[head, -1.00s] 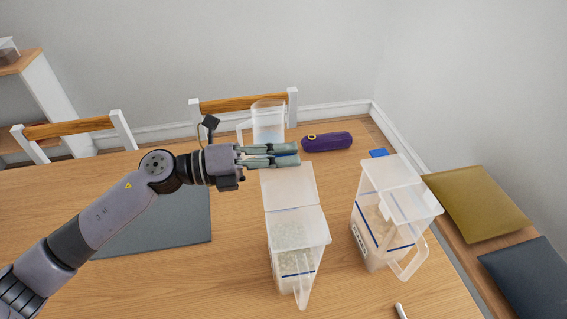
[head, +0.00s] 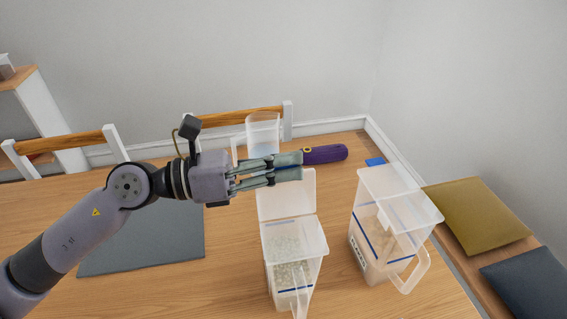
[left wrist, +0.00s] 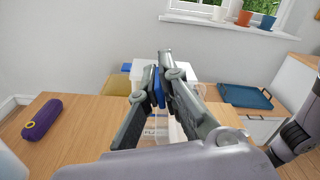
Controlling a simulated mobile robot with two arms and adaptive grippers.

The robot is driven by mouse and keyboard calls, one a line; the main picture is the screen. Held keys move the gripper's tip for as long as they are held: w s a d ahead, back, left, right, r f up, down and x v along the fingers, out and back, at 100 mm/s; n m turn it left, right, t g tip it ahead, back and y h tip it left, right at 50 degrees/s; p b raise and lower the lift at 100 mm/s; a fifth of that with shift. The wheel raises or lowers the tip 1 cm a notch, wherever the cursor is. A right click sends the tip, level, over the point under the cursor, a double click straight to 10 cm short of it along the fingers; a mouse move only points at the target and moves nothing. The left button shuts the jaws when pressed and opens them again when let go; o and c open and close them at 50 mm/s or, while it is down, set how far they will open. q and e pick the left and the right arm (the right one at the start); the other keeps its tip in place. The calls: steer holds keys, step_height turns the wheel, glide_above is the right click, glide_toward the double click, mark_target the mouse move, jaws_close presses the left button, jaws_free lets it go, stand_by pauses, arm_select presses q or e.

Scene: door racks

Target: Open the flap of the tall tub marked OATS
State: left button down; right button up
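The middle clear tub (head: 292,268) holds pale flakes and has a blue line. Its flap (head: 287,197) is swung up and back, leaving the rear opening uncovered. No OATS mark is readable on it. The right tub (head: 380,245) has tan contents, a label, and a closed lid. In the left wrist view a label (left wrist: 155,133) behind the fingers seems to begin "FLA". My left gripper (head: 300,166) is above and behind the middle tub, by the flap's top edge. My right gripper is not in view.
A grey mat (head: 150,240) lies left under my arm. Cushions (head: 478,215) lie on a bench at the right. The table between mat and middle tub is clear.

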arm_select(q)
steer(key=shift+s+d, duration=0.1)
steer(key=shift+s, duration=0.4)
stand_by(0.4)
stand_by(0.9)
steer(key=c, duration=1.8)
jaws_free()
steer(key=shift+r, duration=0.1)
steer(key=s+a, duration=0.1)
steer(key=a, duration=1.1)
steer(key=shift+s, duration=0.4)
